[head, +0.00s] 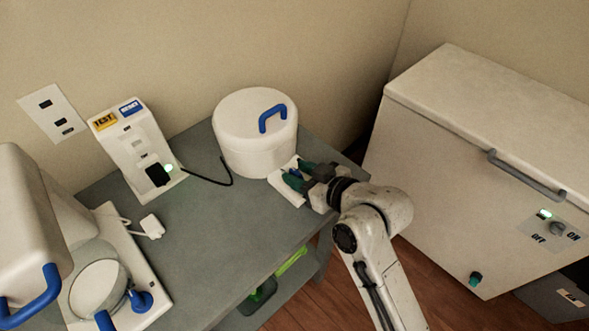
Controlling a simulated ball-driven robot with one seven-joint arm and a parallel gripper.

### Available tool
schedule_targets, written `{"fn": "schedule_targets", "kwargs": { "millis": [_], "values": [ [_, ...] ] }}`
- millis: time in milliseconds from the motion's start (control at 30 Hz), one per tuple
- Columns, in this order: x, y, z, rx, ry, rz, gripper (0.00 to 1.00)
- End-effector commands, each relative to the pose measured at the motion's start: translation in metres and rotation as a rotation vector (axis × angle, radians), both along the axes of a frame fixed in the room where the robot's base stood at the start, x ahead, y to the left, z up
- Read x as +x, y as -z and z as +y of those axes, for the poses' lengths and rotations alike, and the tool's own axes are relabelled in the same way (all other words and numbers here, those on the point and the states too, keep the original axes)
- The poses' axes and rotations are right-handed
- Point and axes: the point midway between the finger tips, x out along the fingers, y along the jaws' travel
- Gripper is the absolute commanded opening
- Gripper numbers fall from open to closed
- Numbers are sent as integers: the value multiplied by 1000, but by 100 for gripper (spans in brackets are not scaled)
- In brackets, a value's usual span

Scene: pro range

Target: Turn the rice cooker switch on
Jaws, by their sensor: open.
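The rice cooker (252,140) is a round white pot with a blue lid handle (272,118), standing upright at the back right of the grey table. A white base piece (280,188) sticks out at its front right, toward my gripper. My gripper (291,178) has dark green fingers, open, over this base piece at the cooker's front. A small blue part shows between the fingers and is mostly hidden by them. I cannot tell whether the fingers touch it, nor the switch's position.
An outlet box (135,150) with TEST and RESET buttons stands at the wall, a black plug in it and a green light lit. A white appliance (30,230) with blue handles fills the left. A chest freezer (470,160) stands right.

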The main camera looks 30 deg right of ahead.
Motion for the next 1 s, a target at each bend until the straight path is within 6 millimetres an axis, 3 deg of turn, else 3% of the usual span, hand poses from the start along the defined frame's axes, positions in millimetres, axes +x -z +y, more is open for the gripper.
{"fn": "schedule_targets", "kwargs": {
  "millis": [200, 500, 900, 1000],
  "values": [
    [15, 7, 5, -2, 1, 1, 40],
    [16, 7, 5, -1, 0, 1, 40],
    [16, 7, 5, 0, 0, 1, 2],
    [16, 7, 5, 0, 0, 1, 0]
  ]
}}
